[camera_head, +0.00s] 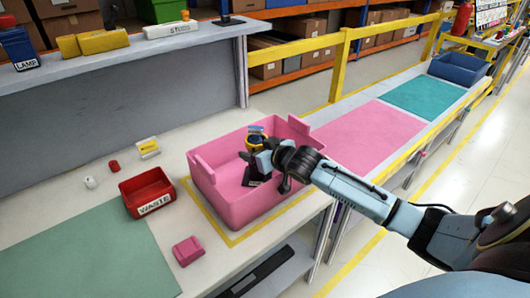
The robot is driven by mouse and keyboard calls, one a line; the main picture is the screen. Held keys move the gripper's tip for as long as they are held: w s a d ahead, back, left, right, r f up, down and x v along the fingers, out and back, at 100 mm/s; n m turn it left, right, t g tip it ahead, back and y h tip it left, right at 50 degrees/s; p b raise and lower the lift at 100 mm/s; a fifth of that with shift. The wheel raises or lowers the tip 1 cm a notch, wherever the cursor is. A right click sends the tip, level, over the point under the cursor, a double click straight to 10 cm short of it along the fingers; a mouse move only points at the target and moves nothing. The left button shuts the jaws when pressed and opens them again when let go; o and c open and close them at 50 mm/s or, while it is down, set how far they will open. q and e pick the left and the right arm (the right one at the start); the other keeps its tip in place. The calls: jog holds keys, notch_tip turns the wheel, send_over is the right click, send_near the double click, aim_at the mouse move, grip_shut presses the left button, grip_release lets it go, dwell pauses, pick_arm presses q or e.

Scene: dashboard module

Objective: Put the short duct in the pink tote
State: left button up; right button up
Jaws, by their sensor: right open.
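The pink tote (235,208) stands on the workbench inside a yellow marked outline. My right gripper (256,168) is over the inside of the tote, with its arm coming in from the right. It is open, its dark fingers pointing into the tote. A dark and yellow piece (257,138) shows just beyond it; I cannot tell whether this is part of the gripper or a separate thing. I cannot make out the short duct with certainty; the gripper hides part of the tote's inside. My left gripper is not in view.
A red waste bin (147,192) and a small pink block (188,250) are left of the tote. A white and yellow part (148,147) lies behind. A grey shelf (130,70) rises at the back. A green mat (90,255) is clear at front left.

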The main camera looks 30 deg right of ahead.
jog(key=p+v, duration=0.1)
jog(key=v, duration=1.1)
